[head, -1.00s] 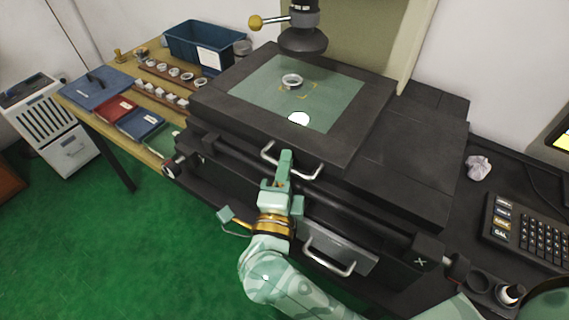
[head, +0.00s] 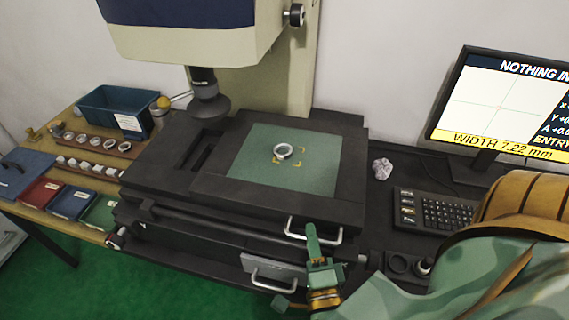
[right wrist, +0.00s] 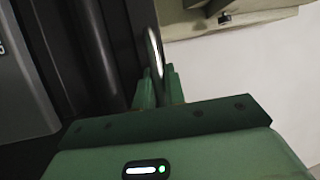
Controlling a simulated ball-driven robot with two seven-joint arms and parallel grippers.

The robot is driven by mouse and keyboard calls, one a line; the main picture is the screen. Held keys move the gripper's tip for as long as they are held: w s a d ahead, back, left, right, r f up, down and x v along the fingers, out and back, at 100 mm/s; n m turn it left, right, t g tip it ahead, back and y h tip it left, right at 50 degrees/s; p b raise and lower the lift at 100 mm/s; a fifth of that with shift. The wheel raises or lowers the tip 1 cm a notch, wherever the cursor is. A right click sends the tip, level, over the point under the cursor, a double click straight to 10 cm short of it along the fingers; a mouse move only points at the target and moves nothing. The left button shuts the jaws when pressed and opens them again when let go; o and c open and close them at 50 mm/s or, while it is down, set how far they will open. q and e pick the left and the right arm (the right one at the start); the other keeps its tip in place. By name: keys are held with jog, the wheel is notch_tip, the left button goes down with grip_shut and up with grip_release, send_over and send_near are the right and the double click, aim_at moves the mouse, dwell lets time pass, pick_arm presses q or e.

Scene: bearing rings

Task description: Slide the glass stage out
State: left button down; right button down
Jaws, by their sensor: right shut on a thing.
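The glass stage is a dark slab (head: 225,190) with a green-tinted glass plate (head: 255,175) set in it. A small metal ring (head: 283,151) lies on the glass within yellow corner marks. A bright bar handle (head: 295,232) is on the stage's front edge. My right gripper (head: 311,228) is shut on this handle. In the right wrist view, the pale handle bar (right wrist: 155,48) stands between the two green fingers of the right gripper (right wrist: 158,88). The fingers partly hide the handle. My left gripper is not in view.
The lens column (head: 208,100) hangs at the stage's left. A drawer with its own handle (head: 274,282) sits below. A keypad (head: 435,208), crumpled paper (head: 382,168) and monitor (head: 500,105) are on the right. A side table at left holds a blue bin (head: 110,108) and ring racks.

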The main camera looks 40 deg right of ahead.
aim_at(328, 242)
jog(key=shift+s+d+p, duration=0.45)
jog(key=shift+s+d, duration=0.55)
jog(key=shift+s, duration=0.3)
jog(key=c, duration=1.5)
grip_release()
jog(key=shift+s, duration=0.1)
jog(key=shift+f, duration=0.1)
